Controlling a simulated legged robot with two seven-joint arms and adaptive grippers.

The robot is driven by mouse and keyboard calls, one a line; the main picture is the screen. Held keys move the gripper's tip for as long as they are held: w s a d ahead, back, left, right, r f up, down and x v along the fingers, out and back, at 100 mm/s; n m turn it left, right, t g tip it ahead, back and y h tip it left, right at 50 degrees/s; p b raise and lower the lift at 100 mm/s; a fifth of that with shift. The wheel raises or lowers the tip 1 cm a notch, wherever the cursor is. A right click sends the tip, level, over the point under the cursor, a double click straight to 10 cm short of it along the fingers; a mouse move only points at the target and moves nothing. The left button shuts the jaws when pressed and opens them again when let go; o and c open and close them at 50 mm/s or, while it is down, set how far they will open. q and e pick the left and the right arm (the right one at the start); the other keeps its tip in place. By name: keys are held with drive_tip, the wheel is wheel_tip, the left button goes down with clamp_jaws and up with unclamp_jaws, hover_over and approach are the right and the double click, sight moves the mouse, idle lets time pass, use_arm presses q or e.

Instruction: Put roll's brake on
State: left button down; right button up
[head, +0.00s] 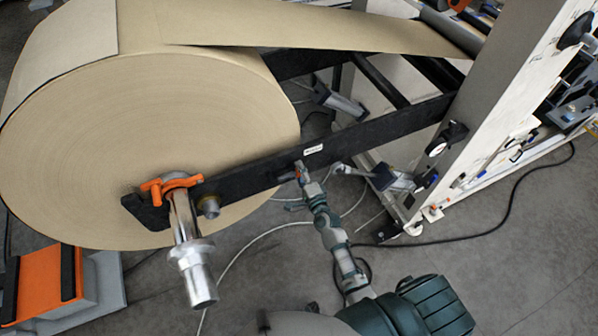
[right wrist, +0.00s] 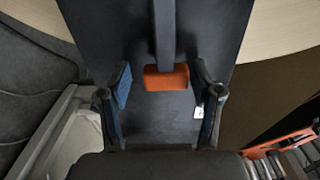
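The large kraft paper roll (head: 150,150) hangs on a black beam (head: 400,127). An orange clamp (head: 172,186) sits around the steel shaft (head: 192,250) at the roll's centre. In the right wrist view, a dark bar (right wrist: 164,32) ends in an orange block (right wrist: 166,78) in front of a dark plate; it looks like the brake lever. My right gripper (head: 301,172) is at the beam's lower edge. In the right wrist view its blue-padded fingers (right wrist: 161,76) are open on either side of the orange block, with gaps showing on both sides. My left gripper is not in view.
A paper web (head: 330,28) runs from the roll to the pale machine frame (head: 500,100) at right. An orange and grey block (head: 45,285) stands on the floor at lower left. Cables (head: 500,222) cross the grey floor.

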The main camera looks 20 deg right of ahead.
drive_tip(key=s, duration=1.2)
drive_tip(key=shift+d, duration=0.25)
